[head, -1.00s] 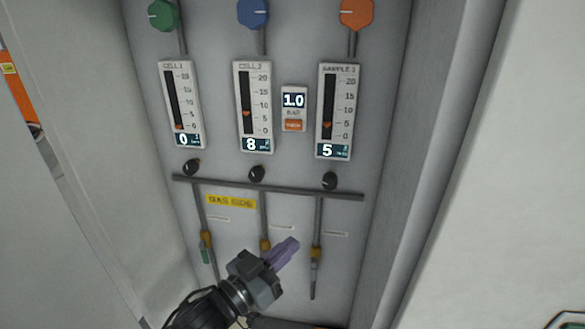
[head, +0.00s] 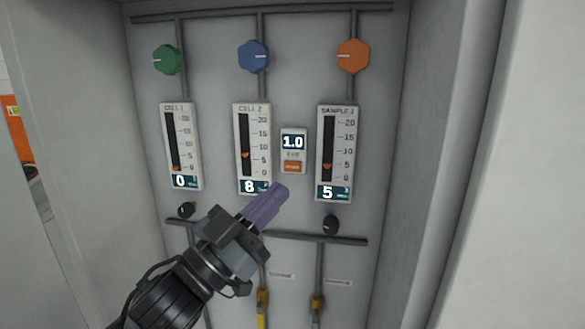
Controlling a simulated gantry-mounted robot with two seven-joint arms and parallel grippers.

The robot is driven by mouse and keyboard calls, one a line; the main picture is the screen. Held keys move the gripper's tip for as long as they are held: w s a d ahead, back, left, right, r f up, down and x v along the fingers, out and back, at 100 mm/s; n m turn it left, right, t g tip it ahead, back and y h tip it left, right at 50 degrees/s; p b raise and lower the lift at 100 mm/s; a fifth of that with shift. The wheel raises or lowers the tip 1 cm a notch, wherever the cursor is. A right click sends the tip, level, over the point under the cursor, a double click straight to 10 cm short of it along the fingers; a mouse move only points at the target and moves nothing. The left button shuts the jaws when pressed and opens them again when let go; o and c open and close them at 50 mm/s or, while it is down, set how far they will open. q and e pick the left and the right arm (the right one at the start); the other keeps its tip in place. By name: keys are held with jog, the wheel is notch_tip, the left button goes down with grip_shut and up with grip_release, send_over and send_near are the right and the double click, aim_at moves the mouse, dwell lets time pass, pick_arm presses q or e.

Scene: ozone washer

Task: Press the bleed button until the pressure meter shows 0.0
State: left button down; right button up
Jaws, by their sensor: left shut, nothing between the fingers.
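The pressure meter (head: 292,142) is a small white panel between the CELL 2 and SAMPLE gauges in the head view, and it reads 1.0. The orange bleed button (head: 292,167) is on the same panel, just below the display, and looks unpressed. My left gripper (head: 276,194) has its purple fingers shut with nothing between them. Its tips show just below and left of the button, in front of the lower right corner of the CELL 2 gauge. I cannot tell how far the tips are from the panel. My right gripper is not in view.
Gauges for CELL 1 (head: 181,146), CELL 2 (head: 252,140) and SAMPLE (head: 336,150) read 0, 8 and 5. Green (head: 167,60), blue (head: 253,56) and orange (head: 353,56) knobs sit above. A black knob (head: 331,224) is below SAMPLE. Cabinet walls stand on both sides.

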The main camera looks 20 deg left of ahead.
aim_at(293, 166)
pick_arm(q)
jog(key=shift+w+a, duration=0.25)
jog(key=shift+w, duration=1.2)
jog(key=shift+w+a, duration=0.25)
jog(key=shift+w, duration=1.2)
jog(key=shift+w+a, duration=0.25)
jog(key=shift+w, duration=1.2)
jog(key=shift+w, duration=0.2)
jog(key=shift+w+p, duration=0.2)
jog(key=shift+p, duration=0.1)
